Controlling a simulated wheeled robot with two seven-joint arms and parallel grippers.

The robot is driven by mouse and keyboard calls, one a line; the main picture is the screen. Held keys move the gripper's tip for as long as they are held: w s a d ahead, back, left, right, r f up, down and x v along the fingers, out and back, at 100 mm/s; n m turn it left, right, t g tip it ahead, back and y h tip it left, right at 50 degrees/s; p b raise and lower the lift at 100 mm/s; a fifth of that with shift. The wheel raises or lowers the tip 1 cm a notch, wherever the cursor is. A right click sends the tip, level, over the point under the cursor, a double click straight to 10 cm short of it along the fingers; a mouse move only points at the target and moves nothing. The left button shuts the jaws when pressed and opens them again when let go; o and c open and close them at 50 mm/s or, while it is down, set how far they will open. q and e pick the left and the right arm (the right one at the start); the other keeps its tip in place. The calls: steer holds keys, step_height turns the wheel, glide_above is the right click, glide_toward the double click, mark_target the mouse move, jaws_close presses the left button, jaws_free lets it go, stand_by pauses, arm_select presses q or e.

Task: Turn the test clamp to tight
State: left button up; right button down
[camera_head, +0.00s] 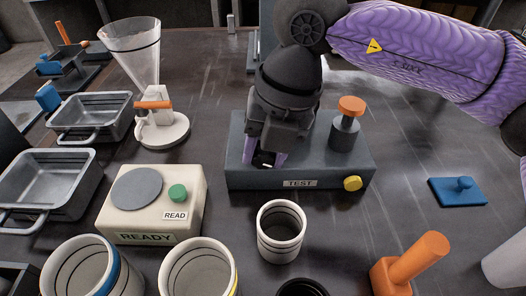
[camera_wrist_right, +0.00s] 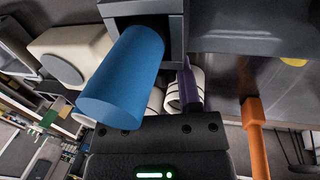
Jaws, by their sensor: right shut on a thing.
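The grey test block (camera_head: 325,170) with a "TEST" label stands in the middle of the table. It carries an orange-topped post (camera_head: 350,108) and a yellow knob (camera_head: 352,183) on its front. My right gripper (camera_head: 265,160) reaches down over the block's left part, its purple fingers low against it, and hides the clamp there in the head view. The right wrist view shows a large blue cylinder (camera_wrist_right: 128,78), apparently the clamp's handle, beside a purple finger. The gripper is shut, apparently on this handle; the other finger is hidden. Which way the clamp is turned cannot be told. My left gripper is out of view.
A cream "READY" box (camera_head: 190,215) with a green button stands left of the block. A white cup (camera_head: 281,245) stands in front. An orange handle (camera_head: 415,260) stands at front right, a blue plate (camera_head: 457,198) further back. A funnel stand (camera_head: 165,130) is behind left.

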steer(key=shift+d+y+b, duration=0.1)
steer(key=shift+y+b, duration=0.35)
steer(key=shift+y, duration=0.45)
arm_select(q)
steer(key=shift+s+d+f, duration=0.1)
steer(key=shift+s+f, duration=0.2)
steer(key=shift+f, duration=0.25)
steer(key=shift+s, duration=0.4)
